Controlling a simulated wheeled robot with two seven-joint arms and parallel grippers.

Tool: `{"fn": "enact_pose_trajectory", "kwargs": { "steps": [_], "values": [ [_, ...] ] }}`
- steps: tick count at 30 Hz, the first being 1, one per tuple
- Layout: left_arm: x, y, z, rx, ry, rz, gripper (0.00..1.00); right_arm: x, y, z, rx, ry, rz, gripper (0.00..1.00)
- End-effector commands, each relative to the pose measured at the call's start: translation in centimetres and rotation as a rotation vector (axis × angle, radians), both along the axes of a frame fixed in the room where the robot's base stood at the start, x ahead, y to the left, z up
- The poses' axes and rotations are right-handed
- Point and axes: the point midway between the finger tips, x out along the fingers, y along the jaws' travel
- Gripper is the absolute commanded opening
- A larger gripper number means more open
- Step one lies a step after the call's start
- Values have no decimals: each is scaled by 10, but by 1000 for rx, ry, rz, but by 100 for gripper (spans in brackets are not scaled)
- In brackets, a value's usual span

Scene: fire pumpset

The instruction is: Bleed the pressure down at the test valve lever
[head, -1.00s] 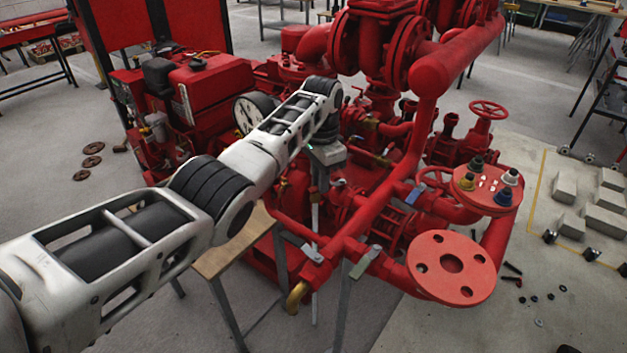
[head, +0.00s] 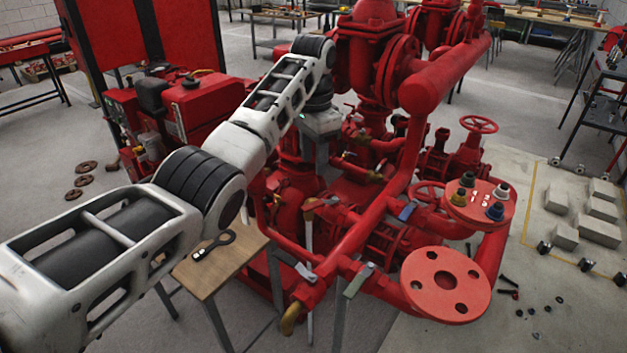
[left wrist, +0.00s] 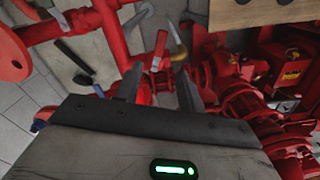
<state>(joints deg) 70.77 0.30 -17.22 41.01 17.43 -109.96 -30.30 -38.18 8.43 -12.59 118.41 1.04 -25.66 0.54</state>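The red pumpset (head: 395,150) carries several small grey levers on its front pipes, such as one lever (head: 358,280) and another (head: 305,272). I cannot tell which lever is the test valve's. My left gripper (head: 320,148) points down over the pipework in the head view; its fingertips are hard to make out there. In the left wrist view its two dark fingers (left wrist: 158,78) stand apart with nothing held. A red bar with a grey end (left wrist: 159,50) shows beyond and between them. My right gripper is not in view.
A red round flange (head: 445,283) juts out at the front. Grey blocks (head: 600,230) lie on the floor at right. Tables stand behind.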

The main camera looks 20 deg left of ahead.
Motion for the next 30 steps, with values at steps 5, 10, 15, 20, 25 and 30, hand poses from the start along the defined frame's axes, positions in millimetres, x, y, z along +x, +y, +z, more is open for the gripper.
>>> {"fn": "enact_pose_trajectory", "kwargs": {
  "steps": [5,10,15,20,25,30],
  "values": [
    [0,-1,35,-1,-2,-1,39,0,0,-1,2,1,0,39],
    [0,-1,52,-1,0,-2,39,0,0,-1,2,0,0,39],
    [0,-1,56,-1,1,-2,39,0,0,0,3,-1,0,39],
    [0,-1,56,-1,1,-2,39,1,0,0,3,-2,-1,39],
    [0,-6,35,55,-16,-9,0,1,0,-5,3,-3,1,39],
    [-5,-31,-37,311,-154,-46,0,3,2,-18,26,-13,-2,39]
  ]
}}
